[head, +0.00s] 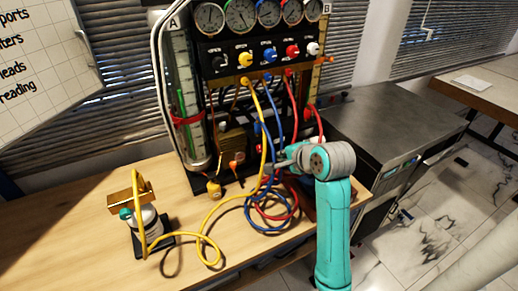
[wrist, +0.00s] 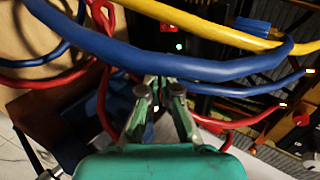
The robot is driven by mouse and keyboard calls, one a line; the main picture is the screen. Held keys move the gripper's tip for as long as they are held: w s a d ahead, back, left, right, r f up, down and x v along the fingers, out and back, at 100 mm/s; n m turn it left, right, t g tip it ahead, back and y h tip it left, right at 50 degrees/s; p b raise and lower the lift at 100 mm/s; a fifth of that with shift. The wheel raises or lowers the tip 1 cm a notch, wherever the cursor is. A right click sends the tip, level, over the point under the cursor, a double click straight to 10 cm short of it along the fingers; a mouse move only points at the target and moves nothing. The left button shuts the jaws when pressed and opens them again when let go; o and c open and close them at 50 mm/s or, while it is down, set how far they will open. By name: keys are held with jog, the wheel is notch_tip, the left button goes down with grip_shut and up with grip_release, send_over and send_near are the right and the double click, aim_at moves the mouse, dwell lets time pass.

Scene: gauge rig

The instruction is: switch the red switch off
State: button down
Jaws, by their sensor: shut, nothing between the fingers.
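My gripper (wrist: 160,88) is shut and empty in the wrist view, its fingertips close together just below a thick blue hose. In the head view my gripper (head: 284,158) is at the lower front of the gauge rig, among the hoses. A small red part (wrist: 168,27), which looks like the red switch, shows in the wrist view beyond the hoses, above the fingertips. A small green light (wrist: 179,46) glows just below it. The fingertips look apart from the red part. Its lever position is too small to tell. In the head view my arm and the hoses crowd this area.
A blue hose (wrist: 205,68) and a yellow hose (wrist: 220,33) cross in front of the panel. The rig has several gauges (head: 240,14) and coloured knobs, including a red one (head: 292,50). A metal cabinet (head: 385,115) stands right.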

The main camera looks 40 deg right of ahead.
aim_at(260, 153)
dwell(0.3)
jog(key=x, duration=1.4)
jog(key=shift+w+d+f+t, duration=0.1)
jog(key=shift+w+f+t, duration=0.15)
jog(key=shift+t, duration=0.15)
jog(key=shift+r, duration=0.2)
jog(key=shift+r, duration=0.6)
jog(key=shift+s, duration=0.1)
